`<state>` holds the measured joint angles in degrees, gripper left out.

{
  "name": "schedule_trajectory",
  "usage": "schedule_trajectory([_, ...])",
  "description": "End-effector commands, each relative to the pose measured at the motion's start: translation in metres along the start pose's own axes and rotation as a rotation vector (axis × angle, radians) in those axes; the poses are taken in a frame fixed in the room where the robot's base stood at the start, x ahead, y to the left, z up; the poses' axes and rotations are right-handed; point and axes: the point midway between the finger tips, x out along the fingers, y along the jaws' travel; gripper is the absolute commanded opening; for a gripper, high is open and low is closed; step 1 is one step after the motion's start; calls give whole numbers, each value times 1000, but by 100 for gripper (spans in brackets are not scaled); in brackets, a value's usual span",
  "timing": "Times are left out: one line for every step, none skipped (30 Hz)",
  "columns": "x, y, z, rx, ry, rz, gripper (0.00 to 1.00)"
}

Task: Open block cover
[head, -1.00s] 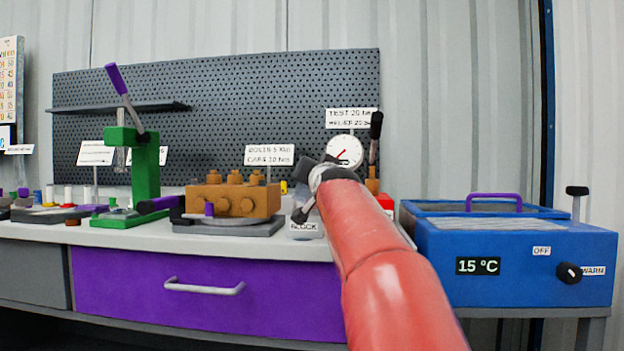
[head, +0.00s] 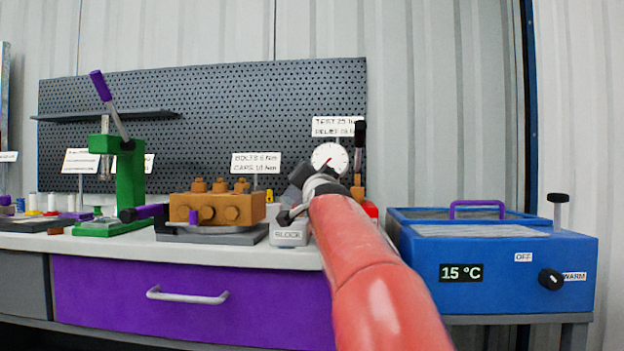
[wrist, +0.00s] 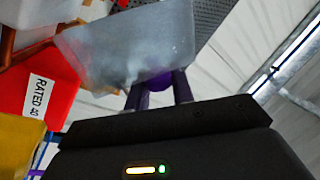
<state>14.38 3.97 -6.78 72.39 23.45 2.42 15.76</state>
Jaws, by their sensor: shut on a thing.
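My gripper (wrist: 160,92) is shut on a purple knob (wrist: 159,81) on a translucent grey cover (wrist: 125,45), in the wrist view. The cover appears tilted in that view and spans the area beyond my fingers. In the head view, the pale box labelled BLOCK (head: 289,235) stands on the bench, right of the orange pump block. My gripper (head: 292,208) is just above this box, partly hidden by my red arm. How far the cover stands from the box cannot be told from the head view.
The orange pump block (head: 215,209) on its grey plate is close on the left. A dial gauge (head: 329,158) and a dark-handled lever (head: 359,150) stand behind. A blue bath (head: 490,265) is on the right. A red bin (wrist: 45,95) is near my gripper.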

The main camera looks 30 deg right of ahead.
Motion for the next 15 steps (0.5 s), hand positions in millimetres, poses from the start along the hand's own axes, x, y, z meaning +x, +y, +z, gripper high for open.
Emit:
schedule_trajectory([0,0,0,-1,0,0,0])
schedule_trajectory([0,0,0,-1,0,0,28])
schedule_trajectory([0,0,0,-1,0,0,33])
schedule_trajectory([0,0,0,-1,0,0,37])
schedule_trajectory([0,0,0,-1,0,0,41])
schedule_trajectory([0,0,0,-1,0,0,46])
schedule_trajectory([0,0,0,-1,0,0,46])
schedule_trajectory([0,0,0,-1,0,0,46])
schedule_trajectory([0,0,0,-1,0,0,46])
schedule_trajectory([0,0,0,-1,0,0,46])
schedule_trajectory([0,0,0,-1,0,0,46])
schedule_trajectory([0,0,0,-1,0,0,46])
schedule_trajectory([0,0,0,-1,0,0,46])
schedule_trajectory([0,0,0,-1,0,0,46])
schedule_trajectory([-2,0,0,-1,0,0,46])
